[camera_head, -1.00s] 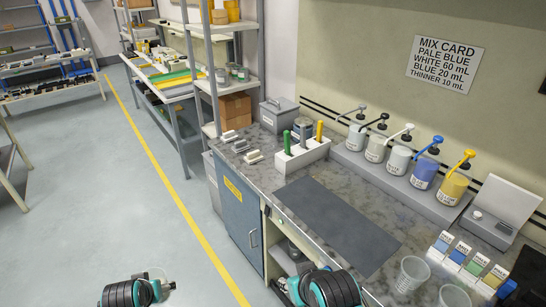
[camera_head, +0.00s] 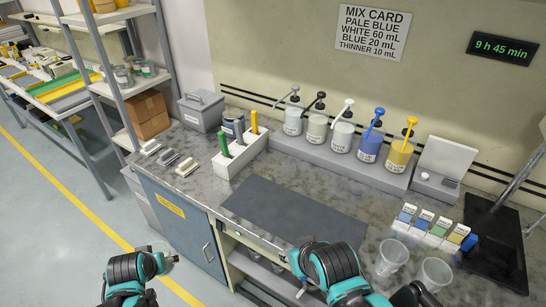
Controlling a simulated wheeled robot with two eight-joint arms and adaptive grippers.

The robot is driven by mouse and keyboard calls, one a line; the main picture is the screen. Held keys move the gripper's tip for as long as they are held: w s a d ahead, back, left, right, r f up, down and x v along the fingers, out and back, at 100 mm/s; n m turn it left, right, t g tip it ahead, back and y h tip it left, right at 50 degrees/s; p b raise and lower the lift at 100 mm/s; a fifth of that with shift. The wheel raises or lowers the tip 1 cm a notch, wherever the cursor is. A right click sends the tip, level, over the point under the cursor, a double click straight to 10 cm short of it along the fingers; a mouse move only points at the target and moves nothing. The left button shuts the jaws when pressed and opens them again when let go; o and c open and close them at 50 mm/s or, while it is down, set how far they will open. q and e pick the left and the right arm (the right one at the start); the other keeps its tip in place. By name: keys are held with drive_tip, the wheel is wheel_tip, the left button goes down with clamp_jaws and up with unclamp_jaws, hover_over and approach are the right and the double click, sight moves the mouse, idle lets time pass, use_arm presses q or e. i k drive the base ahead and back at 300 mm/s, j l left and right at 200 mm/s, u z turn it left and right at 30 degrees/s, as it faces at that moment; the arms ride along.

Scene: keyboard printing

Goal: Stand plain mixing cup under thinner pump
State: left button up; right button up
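Two clear cups stand upright on the counter's front right: one cup (camera_head: 392,256) and, to its right, a second cup (camera_head: 433,273). I cannot tell which is the plain one. Several pump jars stand on a grey ledge at the wall: a grey-topped pump (camera_head: 293,120), a black-topped pump (camera_head: 316,129), a white-topped pump (camera_head: 342,136), a blue one (camera_head: 370,143) and a yellow one (camera_head: 399,157). Their labels are too small to read. My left gripper (camera_head: 165,258) is low over the floor, left of the counter. My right gripper (camera_head: 297,265) is at the counter's front edge, left of the cups. Neither visibly holds anything.
A dark mat (camera_head: 290,208) lies bare in the counter's middle. A white holder (camera_head: 240,155) with coloured handles stands left of the pumps. Colour cards (camera_head: 430,228), a black tray (camera_head: 495,245) and a scale-like device (camera_head: 437,180) are at the right. A mix card (camera_head: 372,30) hangs above.

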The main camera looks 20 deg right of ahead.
sight(273, 159)
drive_tip(key=i+z, duration=0.15)
drive_tip(key=z, duration=0.25)
drive_tip(key=i+z, duration=0.1)
drive_tip(key=z, duration=0.25)
drive_tip(key=i+j+z, duration=0.1)
drive_tip(key=z, duration=0.3)
drive_tip(key=i+j+z, duration=0.1)
drive_tip(key=z, duration=0.25)
drive_tip(key=i+j+z, duration=0.2)
drive_tip(key=i+z, duration=0.15)
drive_tip(key=i, duration=0.25)
